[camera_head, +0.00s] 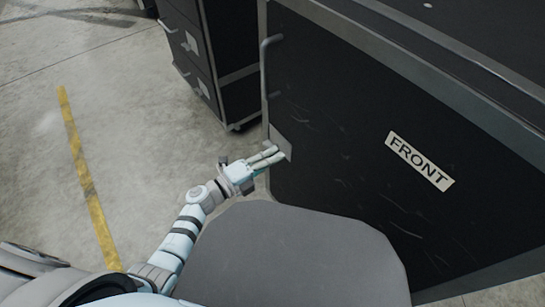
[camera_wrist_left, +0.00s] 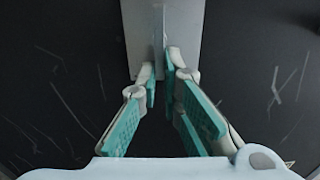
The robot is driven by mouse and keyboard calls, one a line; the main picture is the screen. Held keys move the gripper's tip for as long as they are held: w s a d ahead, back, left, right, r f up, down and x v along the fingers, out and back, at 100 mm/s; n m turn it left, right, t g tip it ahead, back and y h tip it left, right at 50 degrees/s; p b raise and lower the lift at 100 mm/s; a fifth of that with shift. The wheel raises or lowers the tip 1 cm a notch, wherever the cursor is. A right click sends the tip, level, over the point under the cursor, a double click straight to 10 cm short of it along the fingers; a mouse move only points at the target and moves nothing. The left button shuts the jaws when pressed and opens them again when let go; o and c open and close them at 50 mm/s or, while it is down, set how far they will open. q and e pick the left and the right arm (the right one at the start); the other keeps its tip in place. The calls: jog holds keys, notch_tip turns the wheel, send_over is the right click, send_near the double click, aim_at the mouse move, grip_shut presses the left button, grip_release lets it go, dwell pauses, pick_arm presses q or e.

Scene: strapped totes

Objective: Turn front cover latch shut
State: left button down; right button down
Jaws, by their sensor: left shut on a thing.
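The front cover (camera_head: 340,110) is a black panel with scratches and a white label reading FRONT (camera_head: 420,160). Its latch has a light grey metal plate (camera_head: 282,138) near the cover's left edge. In the left wrist view the plate (camera_wrist_left: 137,35) is at the top middle, with a thin upright latch handle (camera_wrist_left: 160,30) standing out from it. My left gripper (camera_head: 275,156) is at the latch. Its teal-padded fingers (camera_wrist_left: 161,80) are shut on the handle, one on each side. The fingertips hide the handle's near end. My right gripper is not in view.
A bent metal bar (camera_head: 264,68) runs along the cover's left edge above the latch. Another black case (camera_head: 225,50) stands behind, to the left. The concrete floor (camera_head: 135,140) at left is clear, with a yellow line (camera_head: 85,175) on it.

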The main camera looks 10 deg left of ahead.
pick_arm(q)
jog(key=c, duration=1.8)
grip_release()
jog(key=shift+o, duration=0.2)
jog(key=v, duration=1.2)
jog(key=shift+a, duration=0.1)
